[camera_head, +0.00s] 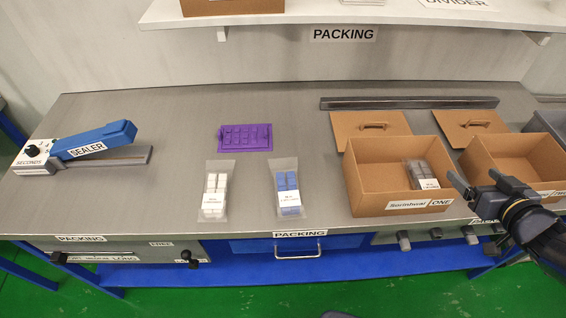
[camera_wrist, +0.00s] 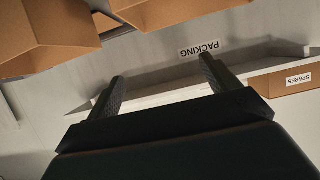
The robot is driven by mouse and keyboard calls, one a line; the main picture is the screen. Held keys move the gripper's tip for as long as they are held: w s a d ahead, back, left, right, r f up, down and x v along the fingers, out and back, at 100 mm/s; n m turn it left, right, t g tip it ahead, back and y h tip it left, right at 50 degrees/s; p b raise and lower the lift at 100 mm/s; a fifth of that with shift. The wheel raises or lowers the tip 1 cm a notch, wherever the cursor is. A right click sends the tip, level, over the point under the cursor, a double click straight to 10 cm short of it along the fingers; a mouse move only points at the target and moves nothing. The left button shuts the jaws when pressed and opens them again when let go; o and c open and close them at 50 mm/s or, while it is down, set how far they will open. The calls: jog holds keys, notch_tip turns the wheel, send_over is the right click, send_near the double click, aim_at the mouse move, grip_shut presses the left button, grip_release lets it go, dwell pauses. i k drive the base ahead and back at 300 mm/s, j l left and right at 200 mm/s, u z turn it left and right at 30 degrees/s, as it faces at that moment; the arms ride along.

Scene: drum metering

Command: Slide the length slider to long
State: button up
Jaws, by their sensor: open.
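The length slider (camera_head: 100,258) appears to be the strip on the front face of the table, at the lower left of the head view. A black knob (camera_head: 59,257) shows at its left end, and the word LONG reads near its right end. The other words on the strip are too small to read surely. My gripper (camera_head: 472,180) is open and empty at the far right of the head view, above the front of the two cardboard boxes and far from the slider. In the wrist view, its two dark fingers (camera_wrist: 162,70) are apart with nothing between them.
A second black knob (camera_head: 190,258) is right of the strip. A drawer handle (camera_head: 300,249) sticks out mid-front. A blue sealer (camera_head: 95,140), two clear packs, a purple block (camera_head: 244,137) and an open box (camera_head: 375,202) stand on the table. Space before the left front is clear.

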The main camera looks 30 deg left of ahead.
aim_at(58, 259)
jog(key=u, duration=3.05)
